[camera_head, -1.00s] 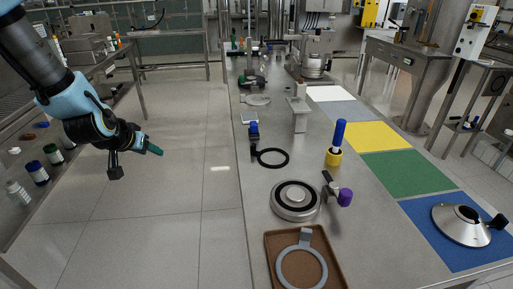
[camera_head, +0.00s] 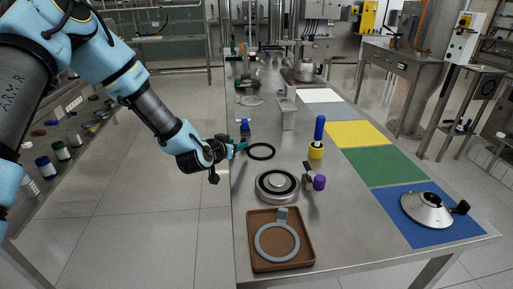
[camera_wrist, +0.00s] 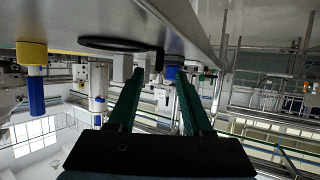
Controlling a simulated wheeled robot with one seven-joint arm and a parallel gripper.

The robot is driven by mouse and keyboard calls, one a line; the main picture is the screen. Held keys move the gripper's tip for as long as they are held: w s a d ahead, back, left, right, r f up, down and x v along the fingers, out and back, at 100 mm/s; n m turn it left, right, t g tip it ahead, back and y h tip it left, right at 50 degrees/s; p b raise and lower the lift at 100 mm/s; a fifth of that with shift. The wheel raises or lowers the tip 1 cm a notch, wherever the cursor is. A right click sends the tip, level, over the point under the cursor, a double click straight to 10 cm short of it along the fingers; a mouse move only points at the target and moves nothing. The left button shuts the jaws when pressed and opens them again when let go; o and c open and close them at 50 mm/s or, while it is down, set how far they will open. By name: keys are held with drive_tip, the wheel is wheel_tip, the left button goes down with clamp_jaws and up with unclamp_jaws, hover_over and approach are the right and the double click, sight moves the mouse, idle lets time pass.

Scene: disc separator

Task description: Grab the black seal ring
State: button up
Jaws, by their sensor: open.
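The black seal ring (camera_head: 261,151) lies flat on the steel table, near its left edge. My gripper (camera_head: 238,147) is at the table's left edge, just left of the ring, with its green fingers pointing toward it. In the wrist view my gripper (camera_wrist: 160,85) is open with nothing between its two green fingers. The wrist view looks upside down, and the black seal ring (camera_wrist: 112,44) shows there as a thin dark ellipse beyond the left finger. The ring appears apart from the fingers.
A round metal disc base (camera_head: 277,197) stands nearer on the table, with a brown tray (camera_head: 308,258) holding a grey ring in front. A blue-handled tool in a yellow holder (camera_head: 316,152) stands right of the ring. A blue-topped item (camera_head: 244,124) and grey stand (camera_head: 288,118) are behind.

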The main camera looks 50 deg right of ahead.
sight(258, 146)
drive_tip(key=shift+p+x, duration=1.05)
drive_tip(key=shift+x, duration=1.25)
drive_tip(key=shift+s+a+f, duration=0.1)
drive_tip(key=shift+s+f, duration=0.05)
drive_tip(key=shift+f, duration=0.05)
clamp_jaws()
